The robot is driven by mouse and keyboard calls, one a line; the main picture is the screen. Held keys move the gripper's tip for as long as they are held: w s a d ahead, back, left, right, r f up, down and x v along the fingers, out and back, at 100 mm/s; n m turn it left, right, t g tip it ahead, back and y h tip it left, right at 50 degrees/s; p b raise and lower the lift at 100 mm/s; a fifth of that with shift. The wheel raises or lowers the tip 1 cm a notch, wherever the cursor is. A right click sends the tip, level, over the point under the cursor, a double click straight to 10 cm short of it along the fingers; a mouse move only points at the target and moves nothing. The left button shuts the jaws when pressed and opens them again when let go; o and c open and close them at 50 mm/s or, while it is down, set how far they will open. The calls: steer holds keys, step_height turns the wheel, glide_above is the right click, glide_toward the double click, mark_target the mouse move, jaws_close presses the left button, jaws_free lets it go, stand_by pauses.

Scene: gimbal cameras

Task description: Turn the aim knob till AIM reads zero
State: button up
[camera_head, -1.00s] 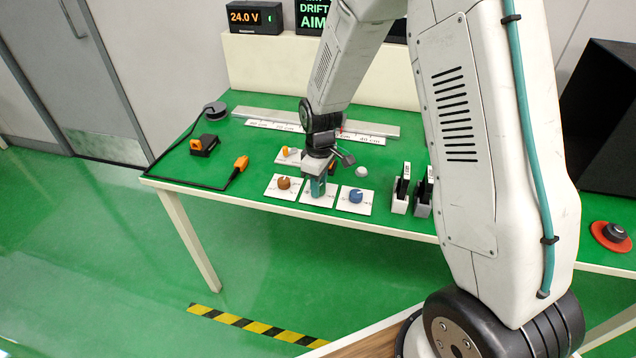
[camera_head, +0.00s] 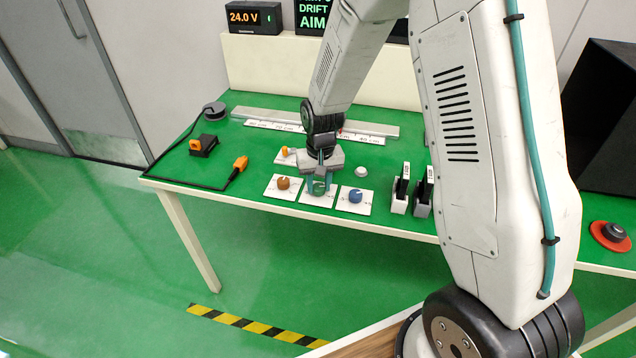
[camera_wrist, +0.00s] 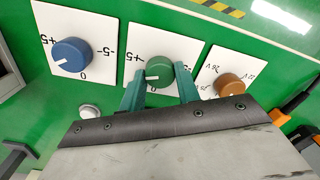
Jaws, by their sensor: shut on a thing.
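A green knob (camera_wrist: 160,70) stands on a white plate (camera_wrist: 146,38) between two other knobs; it also shows in the head view (camera_head: 318,187). My gripper (camera_wrist: 159,84) has its two teal fingers on either side of this knob and is shut on it. The knob's white pointer line points left in the wrist view; the scale around it is partly hidden by my fingers. A blue knob (camera_wrist: 70,55) with a +5, 0, -5 scale sits to its left there. The black display (camera_head: 313,14) shows DRIFT and AIM in green; my arm hides any reading beside AIM.
A brown knob (camera_wrist: 229,86) with a voltage scale sits close on the other side. A 24.0 V display (camera_head: 253,17) stands at the back. Black upright parts (camera_head: 402,185) stand right of the plates. A red-based black button (camera_head: 611,234) is far right.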

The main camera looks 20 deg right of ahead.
mark_target(319, 186)
steer(key=shift+w+r+m, duration=0.1)
steer(key=shift+w+m, duration=0.05)
steer(key=shift+m, duration=0.65)
steer(key=o, duration=1)
step_height(319, 186, up, 8)
steer(key=shift+d+f, duration=0.1)
